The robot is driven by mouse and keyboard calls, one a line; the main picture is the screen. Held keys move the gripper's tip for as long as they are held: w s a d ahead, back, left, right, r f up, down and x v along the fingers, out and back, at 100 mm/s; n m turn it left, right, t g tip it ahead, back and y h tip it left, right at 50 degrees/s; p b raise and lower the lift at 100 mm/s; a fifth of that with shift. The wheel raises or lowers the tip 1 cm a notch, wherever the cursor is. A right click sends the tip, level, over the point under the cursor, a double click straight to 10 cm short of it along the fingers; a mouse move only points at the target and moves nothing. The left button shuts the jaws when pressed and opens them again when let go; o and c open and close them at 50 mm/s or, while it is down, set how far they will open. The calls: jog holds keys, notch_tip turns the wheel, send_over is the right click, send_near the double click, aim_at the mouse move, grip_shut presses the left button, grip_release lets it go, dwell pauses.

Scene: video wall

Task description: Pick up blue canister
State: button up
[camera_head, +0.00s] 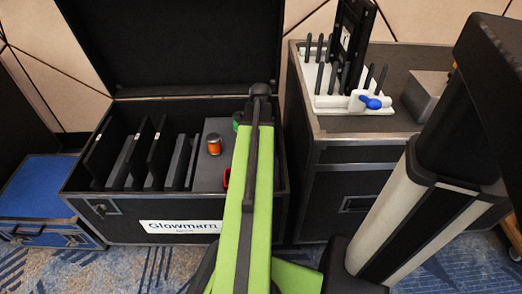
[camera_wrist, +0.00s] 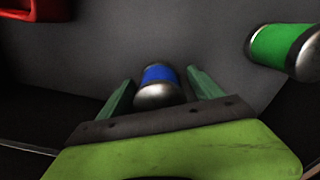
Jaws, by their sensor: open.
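The blue canister (camera_wrist: 160,75) shows in the wrist view, a blue cylinder with a silvery end facing the camera. My gripper (camera_wrist: 160,90) is open, with one green finger on each side of the canister. A small gap shows between the canister and each finger. In the head view the blue canister is hidden behind my green arm, and my gripper is hidden there too.
A green canister (camera_wrist: 280,45) lies to the right in the wrist view. A red object (camera_wrist: 35,10) is at upper left. In the head view, an orange canister (camera_head: 214,144) sits on the grey panel inside the open black case (camera_head: 100,208), beside several upright dark panels.

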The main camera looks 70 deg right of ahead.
jog(key=shift+r, duration=0.1)
jog(key=c, duration=1.6)
